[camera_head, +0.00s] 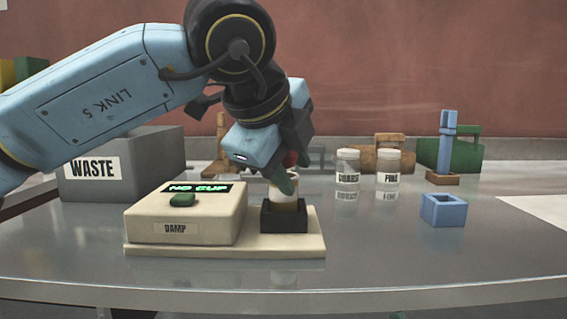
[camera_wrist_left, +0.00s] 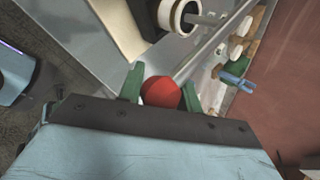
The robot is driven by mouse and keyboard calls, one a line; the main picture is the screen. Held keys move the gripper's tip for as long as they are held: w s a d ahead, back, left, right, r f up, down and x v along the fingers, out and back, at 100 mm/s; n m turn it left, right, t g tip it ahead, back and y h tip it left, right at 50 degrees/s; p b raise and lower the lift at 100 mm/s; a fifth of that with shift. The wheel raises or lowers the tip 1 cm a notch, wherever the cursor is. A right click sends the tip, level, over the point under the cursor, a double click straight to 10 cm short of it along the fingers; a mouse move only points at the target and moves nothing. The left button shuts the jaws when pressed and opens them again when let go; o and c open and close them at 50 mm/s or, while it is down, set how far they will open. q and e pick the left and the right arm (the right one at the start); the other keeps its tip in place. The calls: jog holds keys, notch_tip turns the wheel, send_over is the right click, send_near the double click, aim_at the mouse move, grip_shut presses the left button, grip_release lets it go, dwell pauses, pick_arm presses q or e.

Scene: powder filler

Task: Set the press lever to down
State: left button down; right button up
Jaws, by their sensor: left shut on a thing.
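My left gripper (camera_head: 288,176) hangs over the right part of the cream machine (camera_head: 185,220), just above a pale cup (camera_head: 283,197) in a black square holder (camera_head: 284,217). Its green fingers are shut on a round red knob (camera_wrist_left: 160,92), seen between them in the left wrist view; a little red (camera_head: 291,158) shows in the head view. The machine's display (camera_head: 195,189) reads "NO CUP". My right gripper is not in view.
A grey WASTE bin (camera_head: 120,165) stands at the back left. Two labelled jars (camera_head: 347,166) (camera_head: 388,166) stand behind on the right. A blue post (camera_head: 447,145) on a brown base and an open blue box (camera_head: 443,210) are at right. The front right table is clear.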

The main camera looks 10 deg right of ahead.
pick_arm(q)
jog(key=shift+w+a+f, duration=0.35)
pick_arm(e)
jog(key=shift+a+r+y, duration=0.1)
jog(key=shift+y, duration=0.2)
pick_arm(q)
jog(key=c, duration=1.4)
grip_release()
jog(key=shift+c, duration=0.2)
jog(key=o, duration=0.4)
jog(key=shift+w, duration=0.15)
jog(key=shift+o, duration=0.2)
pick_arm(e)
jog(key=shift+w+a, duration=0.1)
pick_arm(q)
jog(key=shift+d+r, duration=0.1)
jog(key=shift+s+r, duration=0.25)
jog(key=shift+s, duration=0.05)
jog(key=p+v, duration=0.3)
jog(key=v, duration=1)
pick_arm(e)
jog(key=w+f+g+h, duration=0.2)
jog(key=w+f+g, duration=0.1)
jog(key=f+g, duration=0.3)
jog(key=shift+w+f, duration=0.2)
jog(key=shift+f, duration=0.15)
